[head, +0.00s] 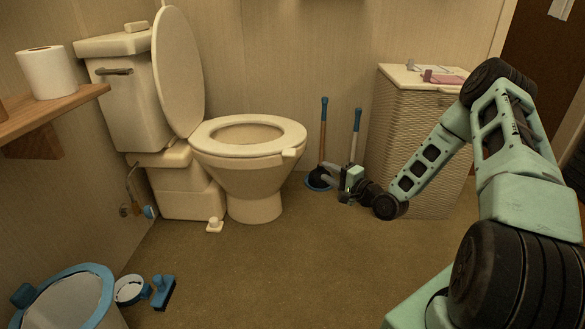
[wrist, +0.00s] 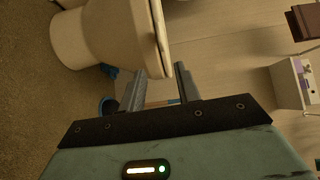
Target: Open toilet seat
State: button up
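The toilet (head: 250,175) stands at the back left in the head view. Its round lid (head: 178,75) is up, leaning against the tank. The seat ring (head: 288,133) lies flat on the bowl, with a small tab at its front right edge. My gripper (head: 329,171) is low, to the right of the bowl and below seat height, its fingers pointing toward the toilet. In the wrist view my gripper (wrist: 160,76) has its fingers apart with nothing held. The seat edge (wrist: 161,38) reaches down near the gap between the fingertips; contact cannot be told.
Two plungers or brushes with blue-tipped handles (head: 323,125) stand by the wall behind my gripper. A wicker cabinet (head: 410,130) is at the right. A blue-rimmed bin (head: 107,290) and a blue brush (head: 164,291) are at the front left. The middle floor is clear.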

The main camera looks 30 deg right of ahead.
jog(key=b, duration=0.8)
send_near(293, 151)
jog(key=x, duration=0.6)
jog(key=f+x, duration=0.1)
jog(key=x, duration=0.2)
jog(key=shift+a, duration=0.1)
jog(key=shift+w+a+r, duration=0.1)
jog(key=shift+w+r, duration=0.1)
jog(key=shift+w, duration=0.3)
grip_shut()
